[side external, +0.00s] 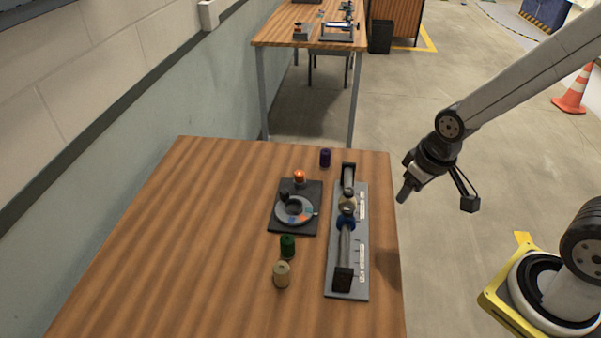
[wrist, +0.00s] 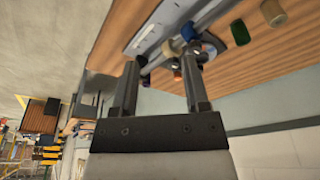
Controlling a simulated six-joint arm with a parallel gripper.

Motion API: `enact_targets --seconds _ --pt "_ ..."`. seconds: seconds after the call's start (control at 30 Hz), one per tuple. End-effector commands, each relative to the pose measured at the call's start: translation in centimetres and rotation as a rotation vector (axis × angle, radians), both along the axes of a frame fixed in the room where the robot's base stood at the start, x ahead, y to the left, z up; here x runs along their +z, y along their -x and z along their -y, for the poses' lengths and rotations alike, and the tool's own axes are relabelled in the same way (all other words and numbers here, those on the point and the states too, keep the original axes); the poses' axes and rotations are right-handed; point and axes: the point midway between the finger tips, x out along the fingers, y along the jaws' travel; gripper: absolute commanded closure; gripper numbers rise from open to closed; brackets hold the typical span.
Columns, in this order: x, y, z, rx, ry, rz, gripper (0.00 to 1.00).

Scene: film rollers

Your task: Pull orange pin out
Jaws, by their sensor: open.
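A grey ring-shaped dial (side external: 281,213) with coloured segments sits on the same base. My gripper (side external: 403,193) is to the right of the table edge, raised and apart from these things. In the wrist view my gripper (wrist: 160,60) is open, with two grey fingers apart and no object held between them.
A long grey plate (side external: 349,291) with a roller shaft and blue collar (side external: 346,222) lies between the dial base and my gripper. Green (side external: 287,246), beige (side external: 281,274) and purple (side external: 325,158) rollers stand loose around. The left part of the wooden table (side external: 180,240) is clear.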

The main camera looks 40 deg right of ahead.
Motion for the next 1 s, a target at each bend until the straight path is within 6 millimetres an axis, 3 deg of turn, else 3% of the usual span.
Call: enact_targets --seconds 0.1,0.17,0.2,0.47,0.67,1.0 --pt "0.0 0.0 0.0 0.000 0.000 0.000 0.41" --pt "0.0 0.0 0.0 0.000 0.000 0.000 0.25" --pt "0.0 -0.1 0.0 0.000 0.000 0.000 0.23" --pt "-0.1 -2.3 -0.1 0.001 0.001 0.010 0.23" --pt "-0.5 -6.9 -0.4 0.002 0.001 0.031 0.23" --pt "-2.7 -16.2 -1.1 0.001 0.003 0.078 0.23"
